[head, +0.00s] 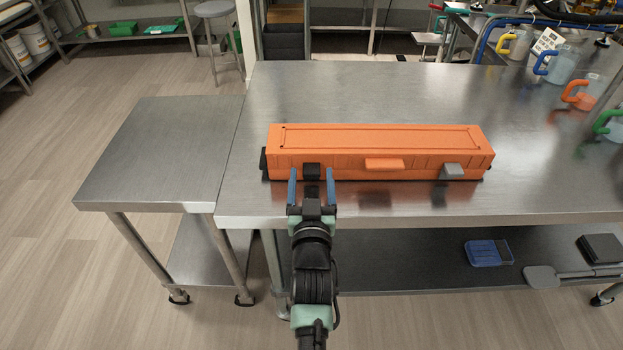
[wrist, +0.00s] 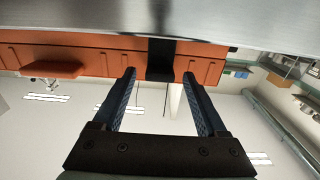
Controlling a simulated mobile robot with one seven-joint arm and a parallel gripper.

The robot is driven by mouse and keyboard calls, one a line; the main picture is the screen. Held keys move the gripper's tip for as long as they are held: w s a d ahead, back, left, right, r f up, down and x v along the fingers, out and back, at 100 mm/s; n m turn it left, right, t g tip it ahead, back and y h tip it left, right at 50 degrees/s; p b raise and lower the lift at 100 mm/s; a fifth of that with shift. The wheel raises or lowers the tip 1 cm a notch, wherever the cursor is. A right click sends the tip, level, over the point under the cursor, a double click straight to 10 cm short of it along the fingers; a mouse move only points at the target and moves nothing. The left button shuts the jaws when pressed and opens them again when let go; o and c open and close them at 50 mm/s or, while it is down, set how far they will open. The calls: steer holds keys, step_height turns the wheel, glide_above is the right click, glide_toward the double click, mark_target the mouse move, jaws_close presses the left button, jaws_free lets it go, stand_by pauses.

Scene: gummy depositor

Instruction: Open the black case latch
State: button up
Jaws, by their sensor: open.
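The orange case (head: 380,139) lies shut on the steel table, its long front side facing me. The black case latch (head: 312,166) is on the left part of that front, and a grey latch (head: 452,171) is on the right part. My gripper (head: 311,174) is open, with one blue finger on each side of the black latch in the head view. In the wrist view, the picture is upside down, and the black latch (wrist: 161,58) lies just ahead of and between the fingertips (wrist: 158,74). Whether the fingers touch the latch or case, I cannot tell.
An orange handle (head: 384,164) juts from the case front between the latches. The steel table (head: 330,90) is clear behind the case. Jugs with coloured handles (head: 560,66) stand at the far right. A lower side table (head: 150,150) at left is empty.

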steer(key=shift+c, duration=0.2)
jaws_close()
steer(key=f+t+b, duration=0.1)
steer(key=b, duration=0.3)
steer(key=shift+s+f, duration=0.1)
steer(key=shift+s, duration=0.05)
steer(key=t+b, duration=0.1)
steer(key=b, duration=0.4)
steer(key=f+t+b, duration=0.1)
steer(key=b, duration=0.4)
steer(key=shift+s+f+t, duration=0.1)
steer(key=shift+s+t, duration=0.3)
steer(key=shift+t+b, duration=0.3)
steer(key=shift+b, duration=0.6)
steer(key=shift+s, duration=0.1)
steer(key=shift+r, duration=0.2)
steer(key=shift+o, duration=0.2)
jaws_free()
